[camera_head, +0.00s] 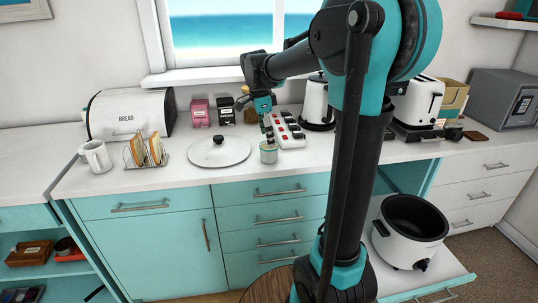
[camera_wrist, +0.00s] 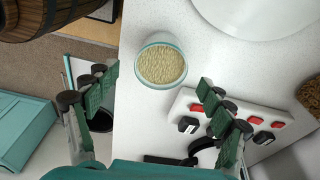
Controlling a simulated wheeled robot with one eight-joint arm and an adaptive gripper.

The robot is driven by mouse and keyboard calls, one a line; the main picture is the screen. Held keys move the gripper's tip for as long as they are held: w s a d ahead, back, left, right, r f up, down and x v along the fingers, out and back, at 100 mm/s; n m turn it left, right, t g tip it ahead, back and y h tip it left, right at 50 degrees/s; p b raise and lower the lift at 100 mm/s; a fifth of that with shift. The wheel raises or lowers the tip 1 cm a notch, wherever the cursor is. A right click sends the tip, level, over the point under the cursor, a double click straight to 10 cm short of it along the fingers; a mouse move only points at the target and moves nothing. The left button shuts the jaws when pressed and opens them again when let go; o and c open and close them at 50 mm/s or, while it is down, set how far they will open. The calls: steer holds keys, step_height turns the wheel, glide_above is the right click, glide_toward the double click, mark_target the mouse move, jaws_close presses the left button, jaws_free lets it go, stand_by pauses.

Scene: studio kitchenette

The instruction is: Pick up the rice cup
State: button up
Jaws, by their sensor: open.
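The rice cup (camera_head: 268,154) is a small, pale teal-rimmed cup standing on the white counter near its front edge. In the wrist view the rice cup (camera_wrist: 162,66) shows from above, filled with pale grains, at the upper middle. My gripper (camera_head: 267,134) is just above the cup in the head view, pointing down. In the wrist view my gripper (camera_wrist: 156,86) is open and empty, its two green-padded fingers spread to the left and right. The cup appears a little beyond the fingertips, between their lines. I cannot tell whether the fingers touch it.
A power strip (camera_head: 289,131) with red switches lies close right of the cup. A white lid (camera_head: 219,152) lies to its left, then a toast rack (camera_head: 146,153). A kettle (camera_head: 318,104) stands behind right. A cooker pot (camera_head: 409,232) sits low on a pulled-out shelf.

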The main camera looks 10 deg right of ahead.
mark_target(269, 152)
steer(key=f, duration=0.4)
steer(key=shift+d+f, duration=0.15)
steer(key=shift+d, duration=0.15)
steer(key=c, duration=1.4)
